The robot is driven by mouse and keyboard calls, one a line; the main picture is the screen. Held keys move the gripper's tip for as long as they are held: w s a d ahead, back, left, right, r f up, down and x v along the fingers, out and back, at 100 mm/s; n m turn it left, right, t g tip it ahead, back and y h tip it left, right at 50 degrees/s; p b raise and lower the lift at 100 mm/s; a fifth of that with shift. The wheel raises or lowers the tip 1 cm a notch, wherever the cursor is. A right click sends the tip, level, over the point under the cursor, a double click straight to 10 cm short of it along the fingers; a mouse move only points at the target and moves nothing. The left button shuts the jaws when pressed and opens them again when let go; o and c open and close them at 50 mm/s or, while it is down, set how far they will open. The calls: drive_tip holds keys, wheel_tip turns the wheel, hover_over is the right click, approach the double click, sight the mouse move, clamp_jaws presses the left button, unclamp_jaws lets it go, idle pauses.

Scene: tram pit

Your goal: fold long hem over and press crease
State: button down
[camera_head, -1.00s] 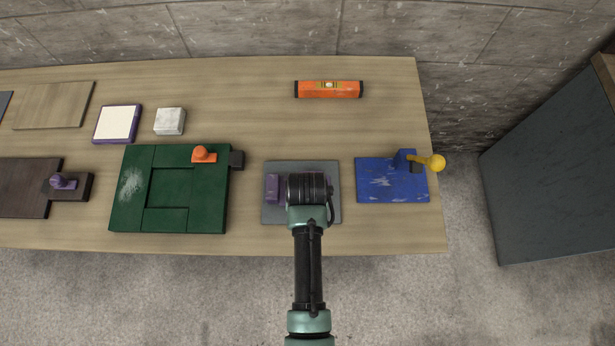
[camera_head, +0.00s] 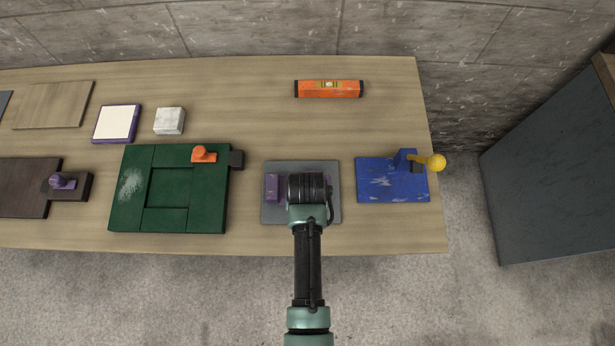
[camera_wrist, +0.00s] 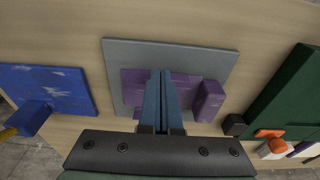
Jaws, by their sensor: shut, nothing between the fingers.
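A flat purple piece (camera_wrist: 132,87) lies on a grey plate (camera_wrist: 170,50) in the wrist view. A raised purple block or flap (camera_wrist: 208,101) stands at its right side. I cannot tell for sure which part is the long hem. My gripper (camera_wrist: 162,76) is shut and empty, with its blue fingers together over the middle of the purple piece. I cannot tell whether the fingertips touch it. In the head view my wrist hides most of the purple piece, and the raised purple part (camera_head: 272,188) shows left of it on the grey plate (camera_head: 270,216).
A green board (camera_head: 118,210) with an orange knob (camera_head: 203,154) is to the left. A blue board (camera_head: 380,191) with a yellow ball handle (camera_head: 435,162) is to the right. An orange level (camera_head: 329,89) lies behind. The bench (camera_head: 260,115) is clear between them.

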drive_tip(key=shift+w+r, duration=0.1)
drive_tip(key=shift+w, duration=0.2)
